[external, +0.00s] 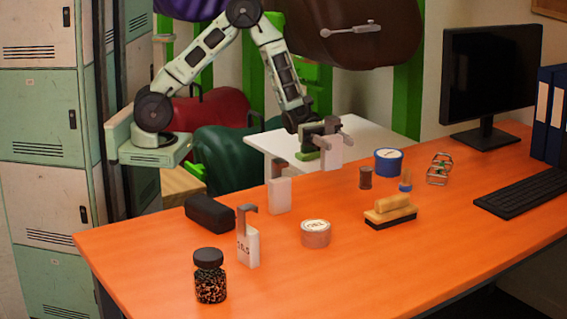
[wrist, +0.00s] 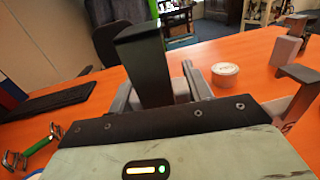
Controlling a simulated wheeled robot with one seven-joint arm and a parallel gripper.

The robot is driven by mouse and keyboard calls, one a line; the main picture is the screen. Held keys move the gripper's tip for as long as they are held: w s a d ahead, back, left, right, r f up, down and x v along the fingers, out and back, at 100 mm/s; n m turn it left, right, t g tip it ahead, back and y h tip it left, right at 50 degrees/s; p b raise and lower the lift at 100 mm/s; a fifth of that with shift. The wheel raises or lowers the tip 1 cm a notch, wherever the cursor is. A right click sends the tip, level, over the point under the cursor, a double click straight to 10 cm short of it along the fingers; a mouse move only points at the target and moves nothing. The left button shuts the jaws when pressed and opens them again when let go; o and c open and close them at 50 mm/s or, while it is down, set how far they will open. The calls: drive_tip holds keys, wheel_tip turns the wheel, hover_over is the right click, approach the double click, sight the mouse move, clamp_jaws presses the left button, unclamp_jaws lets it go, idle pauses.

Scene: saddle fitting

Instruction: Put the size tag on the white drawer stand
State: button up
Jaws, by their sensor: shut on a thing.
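My gripper (external: 322,143) is shut on a size tag (external: 331,157), a pale block with a dark hook on top, and holds it up in the air. In the wrist view the tag's dark hook (wrist: 143,62) rises between the fingers of my gripper (wrist: 162,92); most of its pale body is hidden. The white drawer stand (external: 275,142) is behind the orange desk, and my gripper appears in front of its right part. Two similar hooked tags stand on the desk: a marked one (external: 248,247) and a plain-looking one (external: 280,196).
The orange desk (external: 370,265) holds a dark jar (external: 210,278), a black case (external: 209,213), a pink tape roll (external: 316,234), a brush (external: 390,212), a blue tape roll (external: 388,162) and a small dark spool (external: 366,178). The monitor (external: 490,75) and keyboard (external: 522,193) are at right.

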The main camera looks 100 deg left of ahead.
drive_tip(key=shift+a+r, duration=0.2)
drive_tip(key=shift+r, duration=0.75)
drive_tip(key=a+n+t+y, duration=0.75)
drive_tip(key=a+y, duration=0.25)
drive_tip(key=a, duration=1.5)
drive_tip(key=s+a+f+n+g+y, duration=0.1)
drive_tip(key=s+a+n+y, duration=0.4)
drive_tip(key=a, duration=0.8)
drive_tip(key=s+a+f+n+g+y, duration=0.1)
drive_tip(key=s+a+f+n+y, duration=0.15)
drive_tip(key=s+a+y, duration=0.75)
drive_tip(key=w+f+m+h+b, duration=0.1)
drive_tip(key=w+f+m+h, duration=0.8)
drive_tip(key=h, duration=0.8)
drive_tip(key=shift+w+a+f+h, duration=0.3)
drive_tip(key=shift+w+f, duration=0.85)
drive_tip(key=shift+w, duration=0.85)
